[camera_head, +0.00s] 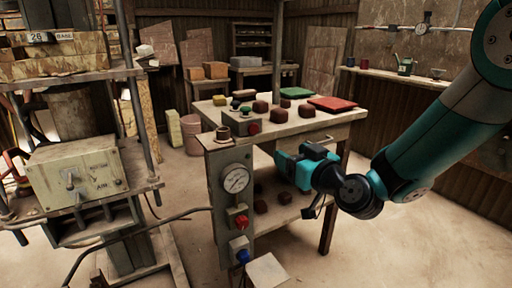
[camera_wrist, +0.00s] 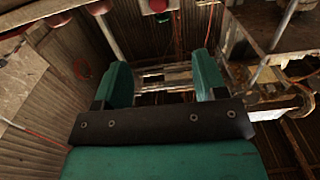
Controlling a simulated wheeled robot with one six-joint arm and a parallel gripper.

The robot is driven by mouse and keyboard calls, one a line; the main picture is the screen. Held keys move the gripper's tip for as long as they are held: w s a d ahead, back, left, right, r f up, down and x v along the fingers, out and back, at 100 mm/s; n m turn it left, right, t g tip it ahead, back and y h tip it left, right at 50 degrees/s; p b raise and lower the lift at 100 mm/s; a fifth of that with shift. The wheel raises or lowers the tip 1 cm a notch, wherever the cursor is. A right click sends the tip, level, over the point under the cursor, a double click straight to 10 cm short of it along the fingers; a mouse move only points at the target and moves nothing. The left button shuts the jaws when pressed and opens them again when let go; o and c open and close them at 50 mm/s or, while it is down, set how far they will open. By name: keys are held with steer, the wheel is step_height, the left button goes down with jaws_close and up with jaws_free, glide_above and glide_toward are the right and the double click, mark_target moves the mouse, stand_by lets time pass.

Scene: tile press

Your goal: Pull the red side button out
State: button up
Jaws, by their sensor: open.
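A red knob (camera_head: 241,221) sticks out from a small box on the grey control panel (camera_head: 217,180), below a round gauge (camera_head: 236,180). A second red button (camera_head: 253,128) is on the side of a small box at the table's near corner. My gripper (camera_head: 283,166) is to the right of the panel, in front of the table, apart from both red buttons. Its two teal fingers (camera_wrist: 163,82) are spread in the wrist view, with nothing between them. A red round thing (camera_wrist: 158,5) is cut off at that view's top edge; I cannot tell which it is.
A blue knob (camera_head: 242,256) is below the red knob. The wooden table (camera_head: 318,123) carries dark red blocks (camera_head: 260,106) and red and green slabs (camera_head: 332,103). A press with a switch box (camera_head: 78,178) stands at left, with a cable running to the panel. The floor at front right is clear.

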mark_target(255, 130)
steer(key=p+x, duration=0.4)
steer(key=x, duration=1.3)
steer(key=shift+w+r+p, duration=0.15)
steer(key=shift+w+p, duration=0.15)
